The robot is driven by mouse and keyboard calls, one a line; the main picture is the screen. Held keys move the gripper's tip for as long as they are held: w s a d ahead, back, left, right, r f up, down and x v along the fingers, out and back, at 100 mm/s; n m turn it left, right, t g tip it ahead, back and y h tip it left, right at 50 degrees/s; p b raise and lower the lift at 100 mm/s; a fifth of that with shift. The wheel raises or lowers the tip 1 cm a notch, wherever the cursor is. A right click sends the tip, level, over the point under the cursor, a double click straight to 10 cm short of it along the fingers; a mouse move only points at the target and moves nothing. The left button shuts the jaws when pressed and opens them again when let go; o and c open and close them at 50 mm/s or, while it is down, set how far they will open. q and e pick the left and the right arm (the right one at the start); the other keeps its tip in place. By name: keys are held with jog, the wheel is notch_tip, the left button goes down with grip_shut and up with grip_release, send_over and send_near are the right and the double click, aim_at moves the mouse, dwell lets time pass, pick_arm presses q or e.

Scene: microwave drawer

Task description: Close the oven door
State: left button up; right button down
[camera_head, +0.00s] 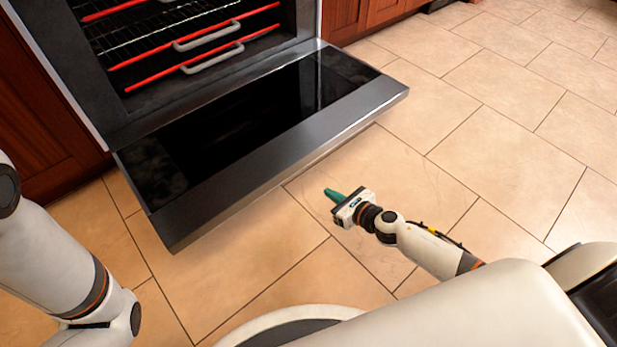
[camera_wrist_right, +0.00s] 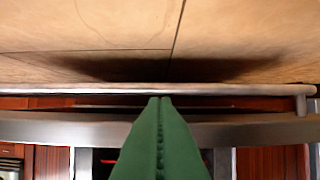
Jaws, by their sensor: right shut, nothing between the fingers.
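The oven door (camera_head: 240,135) hangs open, lowered to about level, with its dark glass inner face up and a steel frame around it. My right gripper (camera_head: 332,194) is in front of the door's outer edge, low over the floor and apart from the door in the head view. Its green fingers are shut with nothing between them. In the right wrist view the shut fingers (camera_wrist_right: 160,140) point toward the door's steel edge (camera_wrist_right: 60,130) and a long handle bar (camera_wrist_right: 220,90). My left arm shows at the left of the head view, but its gripper is out of view.
The oven cavity (camera_head: 180,45) holds several racks with red front bars and grey handles. Dark wood cabinets (camera_head: 40,110) flank the oven. The tiled floor (camera_head: 500,110) is clear to the right of the door.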

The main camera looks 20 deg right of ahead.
jog(key=b+x, duration=0.4)
jog(key=x, duration=0.6)
jog(key=shift+s+r+p, duration=0.2)
jog(key=shift+r+p, duration=0.6)
jog(key=shift+r, duration=1.3)
jog(key=shift+r, duration=0.1)
